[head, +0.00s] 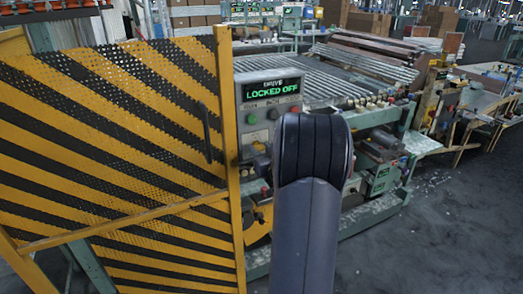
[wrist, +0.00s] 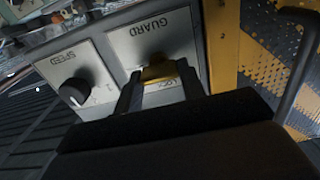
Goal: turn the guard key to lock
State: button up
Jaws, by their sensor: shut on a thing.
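The brass guard key (wrist: 158,71) sits in the guard plate (wrist: 150,42), which shows upside down in the wrist view. My gripper (wrist: 158,84) is shut on the key, with a dark finger on each side of it. Part of the lettering by the key is covered, so I cannot read it fully. In the head view, my arm hides the gripper and key. The display (head: 272,89) on the grey control box (head: 256,122) reads "DRIVE LOCKED OFF" in green.
A speed knob (wrist: 73,94) is on the plate beside the guard plate. The yellow and black striped guard door (head: 110,130), with a dark handle (head: 205,132), stands left of the control box. A roller conveyor (head: 315,80) lies behind. Open floor (head: 440,230) is at the right.

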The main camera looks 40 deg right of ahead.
jog(key=shift+c, duration=0.8)
jog(key=shift+f+n+b, duration=0.15)
jog(key=shift+n+b, duration=0.25)
jog(key=shift+b, duration=0.15)
jog(key=shift+a+f+n+b, duration=0.1)
jog(key=shift+n+b, duration=3.95)
jog(key=shift+n, duration=0.25)
jog(key=shift+a+f+n+b, duration=0.1)
jog(key=shift+n+b, duration=3.9)
jog(key=shift+n, duration=0.3)
jog(key=shift+r, duration=0.1)
jog(key=o, duration=1)
